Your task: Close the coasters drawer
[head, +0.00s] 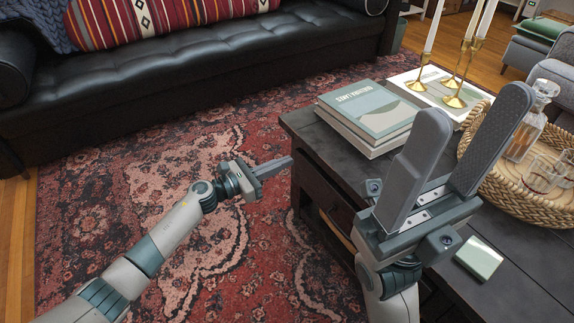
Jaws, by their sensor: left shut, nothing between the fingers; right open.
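The dark wooden coffee table (306,124) stands at the right. A dark drawer front (322,187) shows on its left side, under the top. How far the drawer stands out is hard to tell, and its inside is not visible. My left gripper (289,162) is shut and empty, beside the table's left side near the drawer; whether it touches is unclear. My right gripper (475,102) is open and empty, raised above the tabletop, and hides part of the table.
On the table are stacked books (367,112), brass candlesticks (455,100), a woven tray (490,172) with a decanter and glasses, and a small pale green square (479,258). A black sofa (200,75) stands behind. The patterned rug (190,155) is clear left of the table.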

